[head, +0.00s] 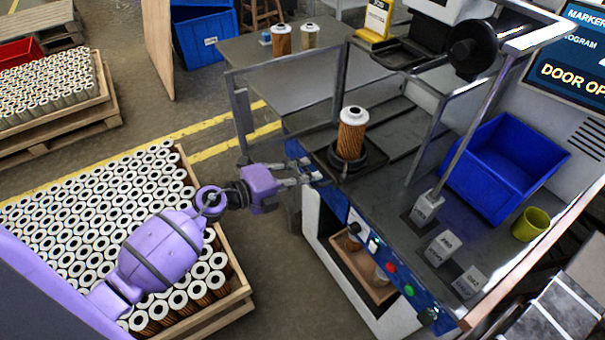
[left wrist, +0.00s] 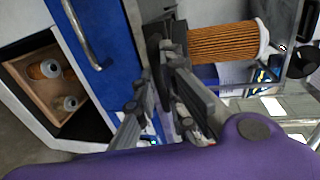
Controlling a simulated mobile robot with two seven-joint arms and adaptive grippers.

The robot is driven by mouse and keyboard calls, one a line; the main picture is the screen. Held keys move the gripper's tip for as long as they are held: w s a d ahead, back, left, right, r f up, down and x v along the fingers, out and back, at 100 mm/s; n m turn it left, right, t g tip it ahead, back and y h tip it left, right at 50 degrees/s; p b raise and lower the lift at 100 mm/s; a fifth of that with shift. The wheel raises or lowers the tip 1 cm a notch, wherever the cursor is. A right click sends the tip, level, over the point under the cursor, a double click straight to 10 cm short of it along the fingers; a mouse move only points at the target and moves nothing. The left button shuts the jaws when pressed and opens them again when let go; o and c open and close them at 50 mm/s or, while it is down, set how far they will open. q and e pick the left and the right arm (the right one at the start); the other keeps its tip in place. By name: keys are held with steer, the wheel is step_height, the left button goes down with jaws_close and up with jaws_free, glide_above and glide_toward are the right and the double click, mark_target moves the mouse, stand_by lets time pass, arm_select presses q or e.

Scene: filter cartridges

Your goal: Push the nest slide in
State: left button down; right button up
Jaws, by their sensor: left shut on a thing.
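The nest slide (head: 372,167) is a dark plate on the machine's table, with a round black nest near its left end. A filter cartridge (head: 351,135), orange-brown pleats with a white cap, stands upright in the nest. It also shows in the left wrist view (left wrist: 225,43). My left gripper (head: 312,172) is at the slide's near left end, by the blue front edge. It is shut on the slide's end; its fingers (left wrist: 157,80) partly hide the exact contact in the left wrist view. My right gripper is not in view.
A blue bin (head: 505,165) and olive cup (head: 531,224) stand at the table's right. A metal frame (head: 470,130) rises over the slide's far end. A crate of cartridges (head: 236,287) lies below my left arm. A silver handle (left wrist: 85,35) sits on the blue front.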

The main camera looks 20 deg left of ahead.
mark_target(320, 168)
arm_select(q)
steer(key=x, duration=0.2)
steer(key=r+p+x, duration=0.1)
steer(key=x, duration=0.1)
steer(key=shift+w+d, duration=0.1)
steer(key=shift+w+d+f, duration=0.1)
steer(key=shift+f, duration=0.1)
steer(key=c, duration=2.2)
jaws_free()
steer(key=o, duration=0.3)
steer(key=shift+o, duration=0.2)
steer(key=v, duration=1.2)
steer(key=shift+c, duration=0.2)
